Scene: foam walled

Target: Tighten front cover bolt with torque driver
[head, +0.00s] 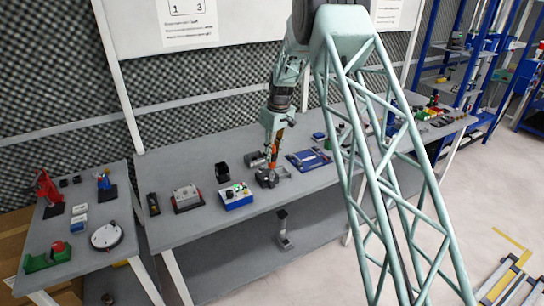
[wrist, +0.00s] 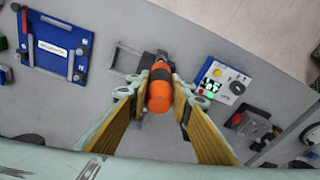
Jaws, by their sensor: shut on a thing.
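My gripper (wrist: 162,88) is shut on the torque driver (wrist: 159,92), an orange and black tool held between its two yellow-padded fingers. In the head view the orange driver (head: 276,146) hangs roughly upright from my gripper, above a dark grey metal assembly (head: 268,180) on the workbench. In the wrist view part of a grey metal piece (wrist: 128,58) shows beside the driver. The driver's tip and the front cover bolt are hidden, so I cannot tell whether they touch.
A blue box with green lights (head: 235,196) stands left of the assembly, with a black open bin (head: 222,172) behind it. A blue tool board (head: 308,160) lies to the right. A grey block on a dark base (head: 187,198) is farther left. Bare bench (head: 180,232) lies in front.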

